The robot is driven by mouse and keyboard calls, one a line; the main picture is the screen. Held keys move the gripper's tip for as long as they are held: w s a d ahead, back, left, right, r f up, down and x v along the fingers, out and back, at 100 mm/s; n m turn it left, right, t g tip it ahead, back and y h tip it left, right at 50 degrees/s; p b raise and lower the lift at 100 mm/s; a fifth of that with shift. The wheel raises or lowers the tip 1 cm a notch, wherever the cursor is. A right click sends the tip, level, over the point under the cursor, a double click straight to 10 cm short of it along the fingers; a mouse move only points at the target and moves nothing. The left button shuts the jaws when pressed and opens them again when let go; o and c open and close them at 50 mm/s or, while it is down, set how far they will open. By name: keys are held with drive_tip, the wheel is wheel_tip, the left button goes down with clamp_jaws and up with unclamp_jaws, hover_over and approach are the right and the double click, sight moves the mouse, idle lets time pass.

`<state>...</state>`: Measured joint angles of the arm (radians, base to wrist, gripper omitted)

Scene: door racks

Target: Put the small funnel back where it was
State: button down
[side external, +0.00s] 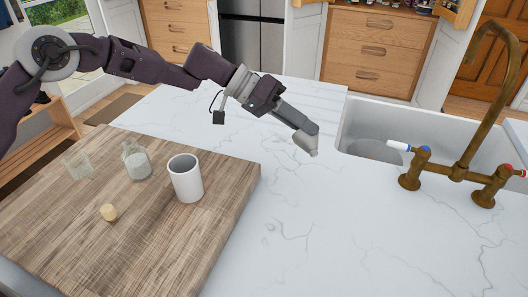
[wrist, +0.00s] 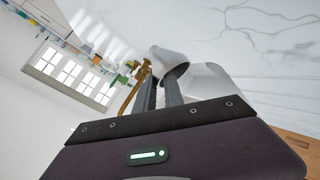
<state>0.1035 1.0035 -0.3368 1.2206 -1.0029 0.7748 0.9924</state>
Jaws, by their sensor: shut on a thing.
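In the side external view, my gripper (side external: 306,138) is over the white marble counter, between the wooden board and the sink. It is shut on a small pale grey funnel (side external: 305,145), which is partly hidden by the fingers. In the wrist view, the funnel (wrist: 171,59) shows at the ends of the fingers (wrist: 160,85), tilted. I cannot tell from these views whether it touches the counter.
A wooden board (side external: 215,215) at left holds a white mug (side external: 186,180), a glass flask (side external: 137,161) with pale contents, a clear glass (side external: 78,165) and a cork (side external: 109,213). A sink (side external: 350,125) and brass tap (side external: 470,150) stand at right. The front counter is clear.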

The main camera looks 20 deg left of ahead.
drive_tip(key=s+a+r+m+y, duration=0.1)
drive_tip(key=s+a+r+m, duration=0.15)
drive_tip(key=a, duration=0.35)
wheel_tip(320, 180, up, 8)
drive_tip(key=m+g, duration=0.1)
drive_tip(key=m, duration=1.5)
hover_over(169, 167)
drive_tip(key=shift+n, duration=0.25)
wheel_tip(169, 167, down, 8)
drive_tip(key=shift+s+d+f, duration=0.1)
drive_tip(key=shift+f, duration=0.35)
drive_tip(key=shift+f, duration=0.15)
drive_tip(key=shift+f, duration=0.35)
drive_tip(key=shift+f, duration=0.1)
